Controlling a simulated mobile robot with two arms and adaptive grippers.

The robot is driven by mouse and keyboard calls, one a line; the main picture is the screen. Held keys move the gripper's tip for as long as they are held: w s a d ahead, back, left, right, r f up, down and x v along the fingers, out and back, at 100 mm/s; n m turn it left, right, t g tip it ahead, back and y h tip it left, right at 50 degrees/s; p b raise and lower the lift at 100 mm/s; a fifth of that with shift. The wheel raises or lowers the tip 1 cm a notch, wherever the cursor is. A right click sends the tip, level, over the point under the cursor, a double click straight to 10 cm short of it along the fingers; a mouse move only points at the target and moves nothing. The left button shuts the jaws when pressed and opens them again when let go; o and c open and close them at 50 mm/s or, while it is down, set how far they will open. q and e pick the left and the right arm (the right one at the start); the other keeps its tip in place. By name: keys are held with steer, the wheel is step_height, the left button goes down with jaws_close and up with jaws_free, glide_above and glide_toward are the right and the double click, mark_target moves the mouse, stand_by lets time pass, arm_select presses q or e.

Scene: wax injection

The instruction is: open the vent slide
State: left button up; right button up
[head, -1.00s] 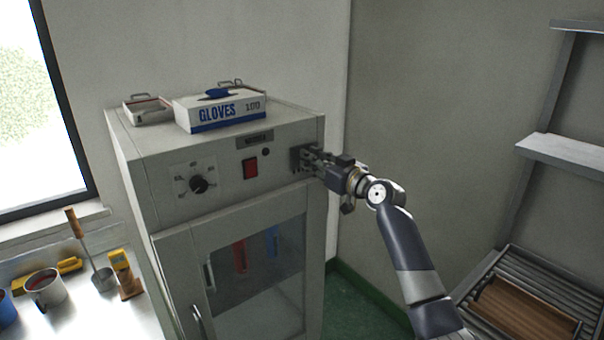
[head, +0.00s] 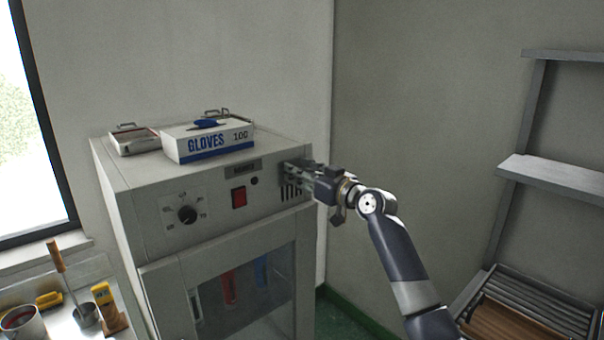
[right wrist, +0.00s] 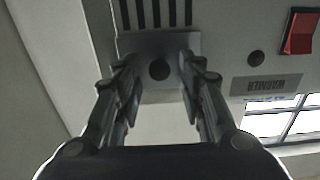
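The warmer cabinet (head: 150,210) has a vent on the upper right of its front. Dark vent slots (head: 291,191) show there, and in the right wrist view the slots (right wrist: 155,12) lie at the top. The vent slide (right wrist: 160,45) is a grey metal plate with a round dark knob (right wrist: 159,70), beside the slots. My right gripper (right wrist: 158,66) is at the slide, its fingers spread on either side of the knob with visible gaps. In the head view the right gripper (head: 296,170) hides most of the slide. My left gripper is out of view.
A glove box (head: 208,142) and a metal tray (head: 134,142) sit on the cabinet top. A red switch (head: 239,197) and a dial (head: 187,214) are left of the vent. A rack (head: 550,172) stands at the right.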

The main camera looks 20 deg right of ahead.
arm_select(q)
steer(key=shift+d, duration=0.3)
arm_select(e)
steer(key=v, duration=1.2)
